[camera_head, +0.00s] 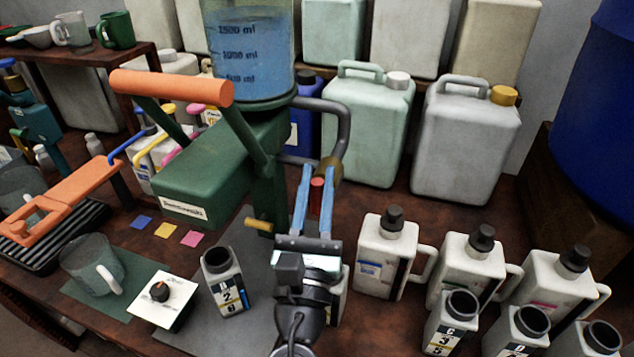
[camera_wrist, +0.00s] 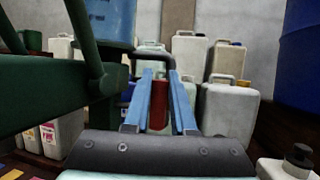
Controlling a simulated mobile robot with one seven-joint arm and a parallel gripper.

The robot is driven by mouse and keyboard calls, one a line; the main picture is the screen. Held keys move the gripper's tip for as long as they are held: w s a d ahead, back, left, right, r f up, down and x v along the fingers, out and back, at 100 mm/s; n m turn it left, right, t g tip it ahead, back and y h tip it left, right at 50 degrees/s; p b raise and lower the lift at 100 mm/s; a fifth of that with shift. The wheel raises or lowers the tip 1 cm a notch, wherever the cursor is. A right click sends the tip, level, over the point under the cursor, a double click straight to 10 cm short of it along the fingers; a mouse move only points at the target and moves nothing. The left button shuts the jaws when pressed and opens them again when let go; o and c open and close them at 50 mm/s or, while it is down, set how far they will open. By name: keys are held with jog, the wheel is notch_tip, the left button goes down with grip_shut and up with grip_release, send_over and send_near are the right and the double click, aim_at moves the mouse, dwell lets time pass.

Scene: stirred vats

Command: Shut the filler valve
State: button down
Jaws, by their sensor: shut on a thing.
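The green filler (camera_head: 225,175) stands in the middle of the bench. Its clear tank (camera_head: 250,55) holds blue liquid up around the 1500 ml mark. A grey pipe (camera_head: 345,125) curves from the tank to a brass fitting (camera_head: 328,168). A red handle (camera_head: 317,190), apparently the filler valve's, stands between my blue fingers, and shows upright in the wrist view (camera_wrist: 158,105). My gripper (camera_head: 316,188) is shut on this red handle. The brass spout (camera_head: 258,225) juts left, above and behind an open-mouthed labelled bottle (camera_head: 222,290). My wrist hides part of the bench.
Capped white jugs (camera_head: 388,255) and open bottles (camera_head: 455,320) stand close on the right. Large jerrycans (camera_head: 465,140) stand behind. A dial box (camera_head: 160,297) and a glass mug (camera_head: 92,265) are at front left. An orange-handled lever (camera_head: 170,88) overhangs the filler.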

jog(key=shift+f, duration=0.1)
jog(key=m+h+b, duration=0.1)
jog(key=m, duration=0.1)
jog(key=m+h+b, duration=0.1)
jog(key=m+b, duration=0.1)
jog(key=m+h+b, duration=0.2)
jog(key=shift+s+d+f+m, duration=0.15)
jog(key=shift+d+f+m, duration=0.1)
jog(key=shift+d+m, duration=0.15)
jog(key=shift+s+d+f+m+g+h+b, duration=0.2)
jog(key=shift+m+g+h+b, duration=0.85)
jog(key=shift+m, duration=2)
jog(key=shift+w+d+f+m+g+h+b, duration=0.2)
jog(key=shift+m+g+h+b, duration=0.8)
jog(key=shift+m, duration=2)
jog(key=shift+s+d+f+m+g+h+b, duration=0.2)
jog(key=shift+f+m+g+h+b, duration=0.3)
jog(key=shift+m+g+h, duration=1.7)
jog(key=shift+r+m+t+y, duration=0.1)
jog(key=shift+m+t+y, duration=0.45)
jog(key=shift+m+y, duration=0.5)
jog(key=c, duration=0.8)
grip_release()
jog(key=shift+o, duration=0.2)
